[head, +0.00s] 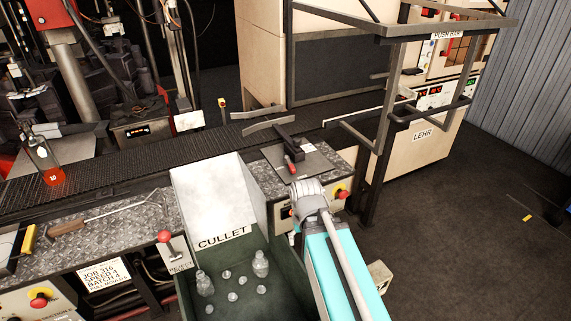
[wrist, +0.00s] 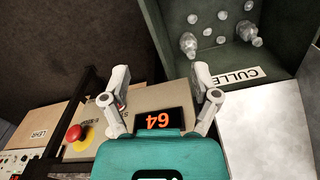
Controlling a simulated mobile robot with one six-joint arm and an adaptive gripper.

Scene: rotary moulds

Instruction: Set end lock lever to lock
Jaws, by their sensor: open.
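A dark lever with a red grip (head: 290,163) lies on a grey plate (head: 318,165) beside the conveyor in the head view. No label on it is readable, so I cannot tell for sure that it is the end lock lever. My gripper (wrist: 160,80) is open and empty in the wrist view, its two fingers spread in front of a beige panel. In the head view my arm hides most of the gripper, which is below the grey plate. The lever is not clearly visible in the wrist view.
The CULLET bin (head: 184,288) holds glass pieces left of my arm. A red button (head: 342,193) sits on the panel to the right; it also shows in the wrist view (wrist: 75,133). A dark frame (head: 378,150) stands by the LEHR cabinet (head: 432,120). Floor at right is mostly clear.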

